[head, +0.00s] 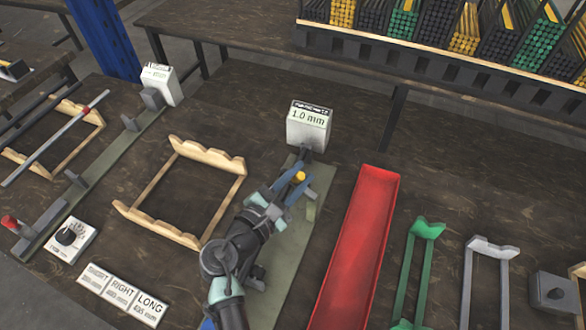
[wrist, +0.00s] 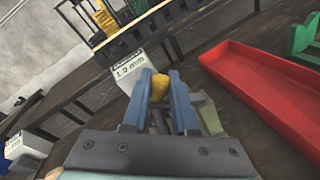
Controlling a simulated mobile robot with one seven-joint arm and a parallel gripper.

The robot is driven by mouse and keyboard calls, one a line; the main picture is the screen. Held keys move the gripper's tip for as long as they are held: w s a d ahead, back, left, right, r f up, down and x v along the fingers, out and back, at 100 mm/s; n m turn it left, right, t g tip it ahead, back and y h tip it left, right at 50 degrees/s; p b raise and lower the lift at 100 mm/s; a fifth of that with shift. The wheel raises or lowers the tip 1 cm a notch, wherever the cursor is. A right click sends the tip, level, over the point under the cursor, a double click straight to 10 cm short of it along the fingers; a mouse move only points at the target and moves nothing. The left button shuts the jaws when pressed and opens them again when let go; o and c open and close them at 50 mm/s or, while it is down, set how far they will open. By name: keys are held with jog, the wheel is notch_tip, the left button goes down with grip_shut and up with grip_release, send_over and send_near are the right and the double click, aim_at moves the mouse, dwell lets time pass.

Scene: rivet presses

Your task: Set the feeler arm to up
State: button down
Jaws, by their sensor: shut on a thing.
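My gripper (head: 291,188) has its two blue fingers closed around a yellow knob (head: 299,177). The knob appears to belong to the feeler arm; the rest of that arm is mostly hidden by my fingers. In the wrist view the yellow knob (wrist: 160,82) sits between the fingertips of my gripper (wrist: 163,98). A white gauge box (head: 307,126) reading "1.0 mm" stands just beyond, at the far end of a grey-green base strip (head: 293,240). I cannot tell the feeler arm's exact angle.
A long red tray (head: 358,245) lies right of the strip, with green (head: 425,230) and grey (head: 491,250) racks beyond. A wooden rack (head: 150,185) stands to the left. Signs (head: 122,292) and a dial box (head: 72,240) sit at lower left. Rod bins (head: 430,25) stand on a back table.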

jog(key=d+m+p, duration=0.1)
jog(key=m, duration=0.1)
jog(key=s+d+r+m+y+p, duration=0.1)
jog(key=shift+d+m, duration=0.15)
jog(key=shift+m, duration=0.25)
jog(key=shift+s+d+f+m+y+p, duration=0.15)
jog(key=shift+s+d+m+y, duration=0.1)
jog(key=shift+d+m+y, duration=0.5)
jog(key=shift+s+d+r+m+y+p, duration=0.15)
jog(key=shift+s+d+m+y, duration=0.15)
jog(key=shift+m, duration=0.75)
jog(key=shift+d+f, duration=0.1)
jog(key=c, duration=0.7)
grip_release()
jog(key=v, duration=1.3)
jog(key=shift+b, duration=0.45)
jog(key=shift+f, duration=0.15)
